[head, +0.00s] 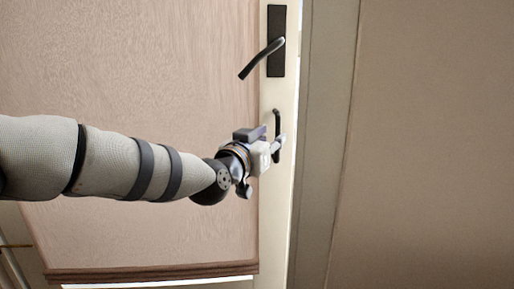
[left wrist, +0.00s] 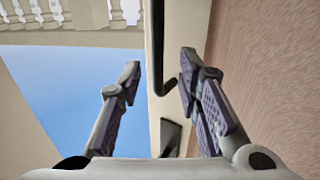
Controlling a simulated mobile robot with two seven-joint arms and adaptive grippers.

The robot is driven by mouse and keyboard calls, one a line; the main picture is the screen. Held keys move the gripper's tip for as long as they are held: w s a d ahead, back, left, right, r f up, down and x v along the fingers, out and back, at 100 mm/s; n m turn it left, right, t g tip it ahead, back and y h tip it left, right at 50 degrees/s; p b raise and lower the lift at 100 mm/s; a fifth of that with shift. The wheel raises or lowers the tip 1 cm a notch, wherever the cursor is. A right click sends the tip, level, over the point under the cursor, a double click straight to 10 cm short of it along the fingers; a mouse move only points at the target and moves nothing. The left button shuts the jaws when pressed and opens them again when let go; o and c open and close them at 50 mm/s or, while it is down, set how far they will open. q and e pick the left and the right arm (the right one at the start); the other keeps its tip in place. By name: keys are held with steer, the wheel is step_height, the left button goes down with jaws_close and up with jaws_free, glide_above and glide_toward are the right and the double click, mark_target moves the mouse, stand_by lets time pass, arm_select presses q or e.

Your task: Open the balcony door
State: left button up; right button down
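The balcony door has a wide wood-toned panel (head: 150,60) and a white edge stile (head: 283,100). A black lever handle (head: 262,58) on a dark plate slants down to the left. Below it a black pull handle (head: 277,122) stands on the stile. My left gripper (head: 279,146) is at the lower end of this pull handle and partly hides it. In the left wrist view my left gripper (left wrist: 157,82) has its fingers spread apart. A black bar (left wrist: 157,45) with a bent end shows between them, nearer the right finger; contact cannot be told. My right gripper is not in view.
A grey-brown frame (head: 325,130) and a plain wall (head: 430,140) stand right of the door. In the left wrist view blue sky (left wrist: 60,85) and a pale balustrade (left wrist: 65,18) show left of the stile. The head view shows no clear gap.

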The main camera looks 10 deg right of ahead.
arm_select(q)
steer(key=v, duration=0.7)
steer(key=shift+s, duration=0.15)
